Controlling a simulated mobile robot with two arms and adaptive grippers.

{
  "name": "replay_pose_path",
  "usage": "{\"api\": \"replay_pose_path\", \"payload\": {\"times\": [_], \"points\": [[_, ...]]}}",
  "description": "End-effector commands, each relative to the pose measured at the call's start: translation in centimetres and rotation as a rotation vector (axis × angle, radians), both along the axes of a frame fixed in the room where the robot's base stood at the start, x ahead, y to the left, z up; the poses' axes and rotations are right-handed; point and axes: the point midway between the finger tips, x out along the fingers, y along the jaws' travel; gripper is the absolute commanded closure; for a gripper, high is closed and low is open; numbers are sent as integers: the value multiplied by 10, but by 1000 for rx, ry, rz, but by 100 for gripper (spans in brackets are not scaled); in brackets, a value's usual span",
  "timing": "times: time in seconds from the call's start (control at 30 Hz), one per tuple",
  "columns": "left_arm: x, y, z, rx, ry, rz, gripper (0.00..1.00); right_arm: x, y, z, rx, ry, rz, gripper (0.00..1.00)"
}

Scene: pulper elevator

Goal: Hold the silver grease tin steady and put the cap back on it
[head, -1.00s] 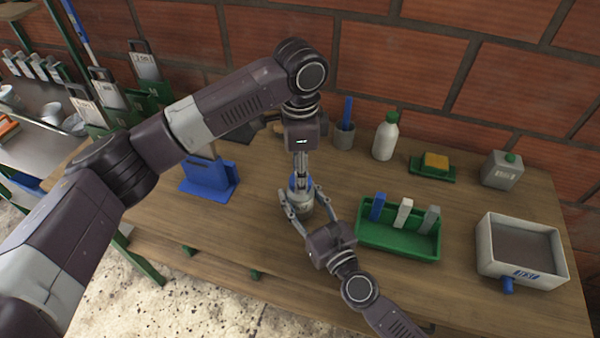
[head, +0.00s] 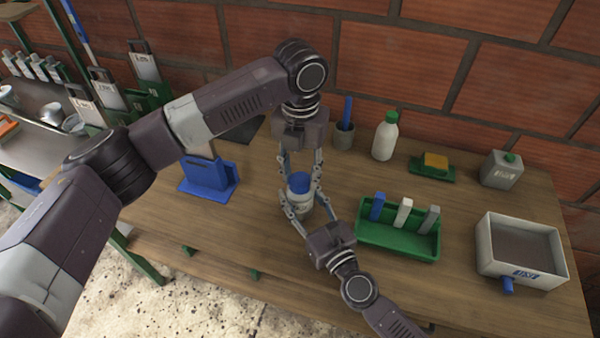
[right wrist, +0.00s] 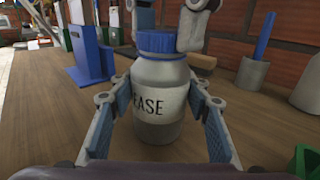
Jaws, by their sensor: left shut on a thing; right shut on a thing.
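The silver grease tin (head: 300,204) stands upright on the bench, its blue cap (head: 299,183) level on its mouth. In the right wrist view the tin (right wrist: 158,100) shows a white label ending in "EASE", and the cap (right wrist: 162,41) covers its top. My left gripper (head: 300,177) points down from above, shut on the cap with a finger at each side. My right gripper (head: 301,208) comes from the front and is shut on the tin body, a pad at each side. How tightly the cap sits cannot be told.
A green tray (head: 400,241) with several blocks stands close right of the tin. A blue stand (head: 208,180) is to the left. Behind are a grey cup (head: 344,138) and a white bottle (head: 385,140). A white basin (head: 521,250) is far right. Bench in front is clear.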

Motion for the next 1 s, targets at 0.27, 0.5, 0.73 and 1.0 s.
{"api": "replay_pose_path", "payload": {"times": [0.27, 0.5, 0.73, 1.0], "points": [[1, 0, 1, 0, -4, -449, 72, 0, 0, 0, 0, 0, 1, 100], [1, 0, 1, -1, -4, -544, 72, 0, 0, 0, 0, 1, 1, 100], [1, 0, 1, -1, -4, -541, 61, -1, 1, 0, 0, 1, 2, 100], [0, 0, 0, -1, -2, -541, 47, 0, 1, 0, 0, 1, 1, 100]]}}
